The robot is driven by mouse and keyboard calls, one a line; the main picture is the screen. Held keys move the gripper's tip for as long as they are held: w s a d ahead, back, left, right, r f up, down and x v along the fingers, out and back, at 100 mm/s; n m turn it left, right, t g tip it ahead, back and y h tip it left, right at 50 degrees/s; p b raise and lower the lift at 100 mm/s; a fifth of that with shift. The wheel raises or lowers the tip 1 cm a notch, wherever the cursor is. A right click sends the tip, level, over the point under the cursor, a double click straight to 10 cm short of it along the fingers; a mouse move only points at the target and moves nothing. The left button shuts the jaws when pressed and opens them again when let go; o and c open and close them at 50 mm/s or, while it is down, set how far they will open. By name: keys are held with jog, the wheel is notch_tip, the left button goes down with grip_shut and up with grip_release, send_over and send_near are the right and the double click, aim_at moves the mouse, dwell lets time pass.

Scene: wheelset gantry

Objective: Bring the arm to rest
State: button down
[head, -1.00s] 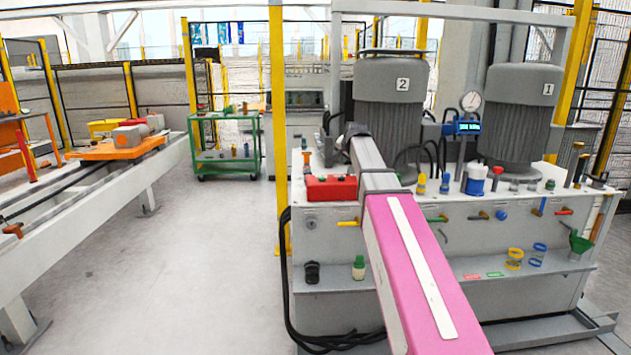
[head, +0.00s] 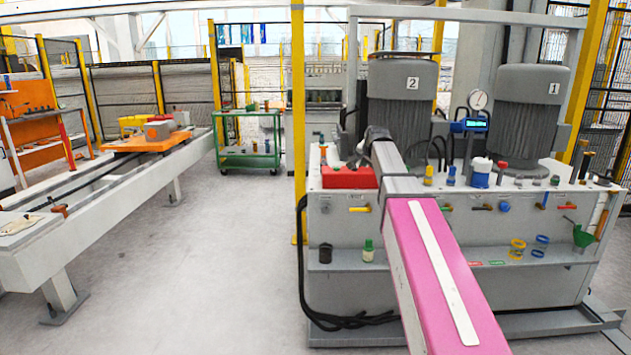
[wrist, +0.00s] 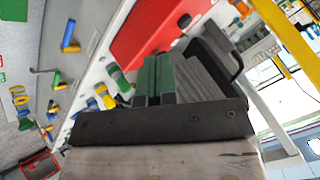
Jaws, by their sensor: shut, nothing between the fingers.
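My gripper (wrist: 157,70) shows in the wrist view with its two green fingers side by side, shut and empty. Behind the fingers is a dark bar across the bottom of that view. In the head view my pink and grey arm reaches forward over the machine's top, and its far end is near the red box (head: 348,177); the fingers cannot be made out there. The red box also shows in the wrist view (wrist: 150,30), beyond the fingers; I cannot tell the gap.
The grey machine (head: 345,288) carries two motors (head: 403,90) (head: 530,110), a gauge (head: 478,99), bottles and several coloured handles. A green cart (head: 247,157) stands behind. A rail bench (head: 60,235) with an orange plate (head: 150,143) is at left. The floor between is clear.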

jog(key=s+f+n+g+h, duration=0.1)
jog(key=s+f+n+g, duration=0.6)
jog(key=s+f, duration=2.9)
notch_tip(320, 180, down, 3)
jog(key=shift+s+a+f+n+g, duration=0.1)
jog(key=shift+s+a+n+g, duration=0.2)
jog(key=shift+g, duration=0.7)
jog(key=shift+w, duration=0.1)
